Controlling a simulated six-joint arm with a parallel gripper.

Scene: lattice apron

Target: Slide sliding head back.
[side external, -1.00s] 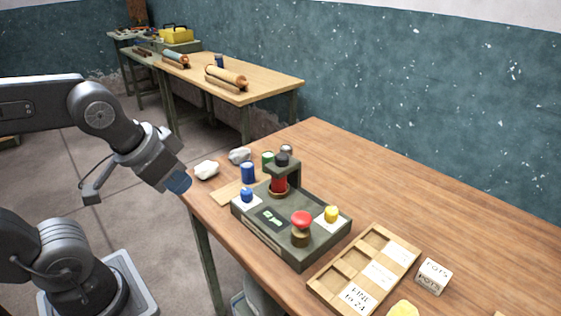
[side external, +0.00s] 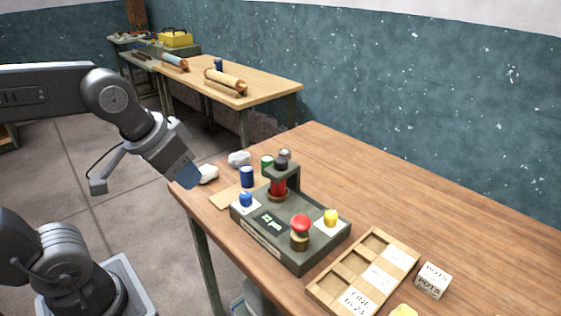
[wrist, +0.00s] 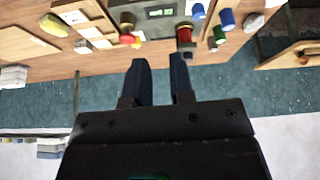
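A dark grey-green machine (side external: 270,245) stands on the wooden table. At its back, an upright dark head (side external: 294,178) holds a red cylinder (side external: 278,189) and carries a dark knob; I take this for the sliding head. The red cylinder also shows in the wrist view (wrist: 184,35). A red button (side external: 301,223), a blue knob (side external: 246,198) and a yellow knob (side external: 331,216) sit on the machine, with a small lit display between them. My gripper (side external: 187,178) is over the table's left corner, left of the machine and apart from it. In the wrist view its two fingers (wrist: 159,75) are apart and empty.
Blue (side external: 247,176) and green (side external: 267,165) cylinders and white lumps (side external: 238,158) stand behind and left of the machine. A compartmented wooden tray (side external: 335,281) and a labelled white block (side external: 433,279) lie to its right. The table's back right is clear.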

